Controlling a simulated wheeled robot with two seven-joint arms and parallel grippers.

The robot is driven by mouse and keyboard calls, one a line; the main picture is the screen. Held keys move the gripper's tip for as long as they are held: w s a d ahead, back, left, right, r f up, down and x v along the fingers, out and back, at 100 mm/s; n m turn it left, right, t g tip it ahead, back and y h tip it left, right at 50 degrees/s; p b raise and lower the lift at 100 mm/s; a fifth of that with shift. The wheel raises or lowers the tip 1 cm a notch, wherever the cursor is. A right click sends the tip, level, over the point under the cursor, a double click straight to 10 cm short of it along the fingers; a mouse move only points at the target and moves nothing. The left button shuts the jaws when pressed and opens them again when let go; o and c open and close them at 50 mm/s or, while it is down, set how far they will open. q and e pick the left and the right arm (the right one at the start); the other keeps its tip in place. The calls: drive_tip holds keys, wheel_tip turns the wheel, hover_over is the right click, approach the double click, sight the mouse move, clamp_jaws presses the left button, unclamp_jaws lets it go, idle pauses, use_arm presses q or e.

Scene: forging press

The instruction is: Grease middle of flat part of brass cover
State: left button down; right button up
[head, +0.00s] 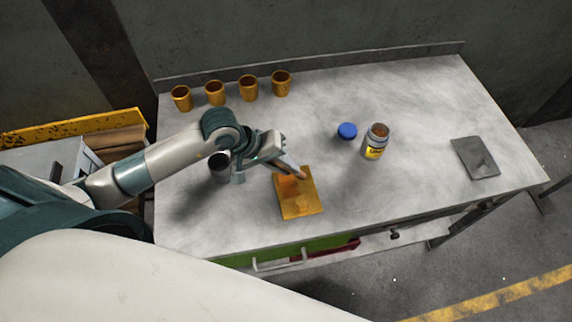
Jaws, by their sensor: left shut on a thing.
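The brass cover (302,209) is a yellow-orange flat plate lying on the table near its front edge, left of the middle. My left gripper (282,164) is shut on a thin tool, which looks like a brush (298,174). The brush tip is over the far part of the plate; I cannot tell whether it touches. An open jar (375,143) with a yellow label and brown content, likely grease, stands to the right. Its blue lid (347,131) lies beside it. My right gripper is not in view.
Several brass cups (248,88) stand in a row at the back left of the grey table (420,105). A dark cylindrical holder (219,168) stands close to my left wrist. A grey plate (475,158) lies at the right. The back right of the table is clear.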

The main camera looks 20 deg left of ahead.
use_arm(q)
drive_tip(key=shift+w, duration=0.1)
drive_tip(key=shift+w+a+f+b, duration=0.1)
drive_tip(key=shift+w+a+b, duration=0.5)
drive_tip(key=shift+b, duration=0.2)
drive_tip(key=shift+s+d, duration=0.15)
drive_tip(key=shift+s+d, duration=0.45)
drive_tip(key=shift+s, duration=0.15)
drive_tip(key=shift+w+b, duration=0.15)
drive_tip(key=shift+b, duration=0.15)
drive_tip(key=shift+w+a+b, duration=0.55)
drive_tip(key=shift+w+b, duration=0.05)
drive_tip(key=shift+b, duration=0.1)
